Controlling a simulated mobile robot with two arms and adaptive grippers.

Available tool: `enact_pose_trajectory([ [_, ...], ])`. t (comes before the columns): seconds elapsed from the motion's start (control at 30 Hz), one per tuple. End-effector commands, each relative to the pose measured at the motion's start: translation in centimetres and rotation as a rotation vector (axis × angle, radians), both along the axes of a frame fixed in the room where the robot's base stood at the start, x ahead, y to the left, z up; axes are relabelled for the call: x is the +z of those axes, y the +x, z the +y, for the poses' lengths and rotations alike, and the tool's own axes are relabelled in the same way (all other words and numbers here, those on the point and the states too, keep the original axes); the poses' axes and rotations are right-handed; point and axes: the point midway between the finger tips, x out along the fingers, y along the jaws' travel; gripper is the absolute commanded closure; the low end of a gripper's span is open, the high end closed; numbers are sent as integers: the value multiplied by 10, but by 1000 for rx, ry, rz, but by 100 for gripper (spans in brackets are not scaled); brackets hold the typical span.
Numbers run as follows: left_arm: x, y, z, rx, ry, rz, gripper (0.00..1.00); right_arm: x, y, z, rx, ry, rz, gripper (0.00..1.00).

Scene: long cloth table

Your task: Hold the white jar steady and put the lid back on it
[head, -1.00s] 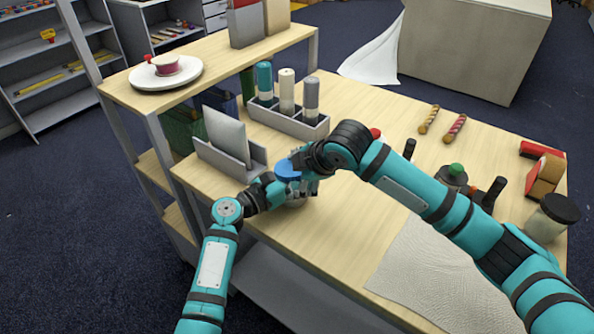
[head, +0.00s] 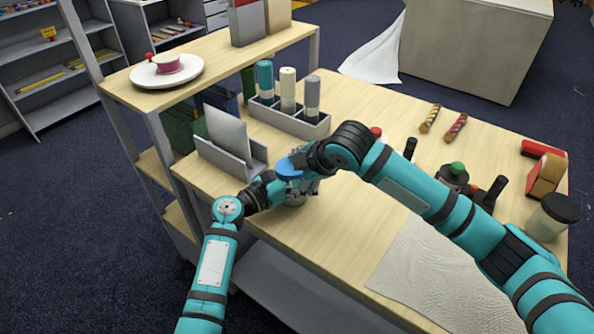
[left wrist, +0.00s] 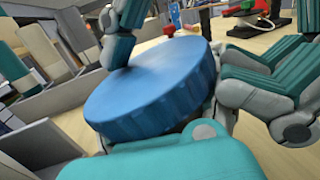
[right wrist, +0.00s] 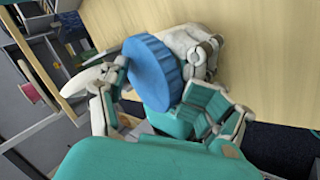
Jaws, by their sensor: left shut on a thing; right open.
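The blue lid (head: 289,168) lies flat over the white jar (head: 296,199), which is mostly hidden by the lid and the grippers. The lid fills the middle of the left wrist view (left wrist: 155,90), and its ridged rim shows in the right wrist view (right wrist: 152,72). I cannot tell whether the lid is fully seated. My left gripper (head: 285,193) is shut on the jar from the left, low beside the lid. My right gripper (head: 303,170) is open, its fingers close around the lid; any contact is unclear.
A grey holder with a white panel (head: 226,140) stands just left of the grippers. A bottle rack (head: 290,118) is behind them. A black-lidded jar (head: 552,217) and dark tools are at the right.

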Motion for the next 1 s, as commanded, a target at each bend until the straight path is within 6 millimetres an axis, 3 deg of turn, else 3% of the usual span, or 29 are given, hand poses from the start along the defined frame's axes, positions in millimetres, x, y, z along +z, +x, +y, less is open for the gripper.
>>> enact_pose_trajectory([
  [0.03, 5, -8, -13, -37, -13, -3, 100, -8, 5, -7, -17, -14, 0, 16],
  [0.23, 5, -8, -13, -37, -14, -2, 100, -2, 2, -11, -17, -15, -1, 16],
  [0.37, 5, -7, -13, -35, -14, -2, 100, 12, -7, -18, -18, -15, -2, 7],
  [0.77, 3, -5, -8, -26, -6, -2, 100, 26, -16, -21, -13, -10, 1, 7],
  [1.0, 3, -4, -8, -25, -5, -2, 100, 27, -16, -20, -11, -9, -1, 37],
])
